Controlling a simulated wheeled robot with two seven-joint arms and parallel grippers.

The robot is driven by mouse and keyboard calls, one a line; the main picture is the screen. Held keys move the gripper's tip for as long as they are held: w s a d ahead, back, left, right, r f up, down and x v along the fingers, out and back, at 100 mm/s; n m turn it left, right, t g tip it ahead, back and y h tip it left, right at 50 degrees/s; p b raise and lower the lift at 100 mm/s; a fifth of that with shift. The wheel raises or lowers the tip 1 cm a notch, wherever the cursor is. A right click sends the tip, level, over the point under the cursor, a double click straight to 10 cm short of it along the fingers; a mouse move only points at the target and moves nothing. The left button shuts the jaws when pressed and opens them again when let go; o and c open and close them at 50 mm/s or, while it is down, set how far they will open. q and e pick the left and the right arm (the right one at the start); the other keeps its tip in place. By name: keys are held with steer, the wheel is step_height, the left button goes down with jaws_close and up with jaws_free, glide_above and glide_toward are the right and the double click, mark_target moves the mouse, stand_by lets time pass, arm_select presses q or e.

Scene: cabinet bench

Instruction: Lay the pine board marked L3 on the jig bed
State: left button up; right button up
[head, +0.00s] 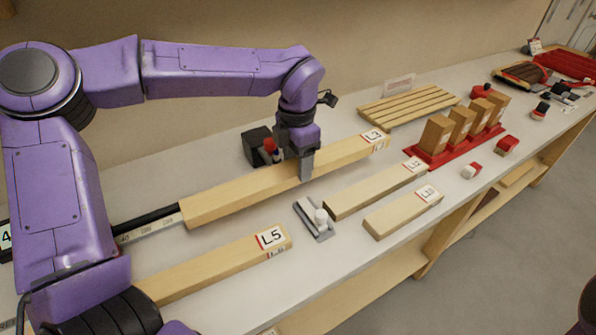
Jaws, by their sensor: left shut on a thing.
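My left gripper (305,168) points down and is shut on a long pine board (240,190), near its middle. Another board (210,268), clearly marked L5, lies at the front left. A black rail with a pale marked scale (150,226) meets the held board's left end. I cannot tell the jig bed's outline, or whether the held board touches the bench.
A grey clamp-like piece with a white cylinder (316,218) stands in front. A slatted wooden rack (408,102) and a red tray with upright blocks (450,153) stand further right.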

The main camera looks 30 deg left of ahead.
arm_select(q)
steer(key=w+f, duration=0.2)
steer(key=f, duration=0.1)
steer(key=w+a+f+p, duration=0.1)
steer(key=w+f, duration=0.2)
steer(key=shift+w+a, duration=0.15)
steer(key=shift+w, duration=0.1)
step_height(320, 180, down, 3)
steer(key=shift+w+f, duration=0.15)
steer(key=shift+f, duration=0.05)
steer(key=shift+f, duration=0.15)
steer(key=o, duration=1.5)
steer(key=shift+c, duration=0.2)
steer(key=shift+o, duration=0.3)
steer(key=shift+a, duration=0.1)
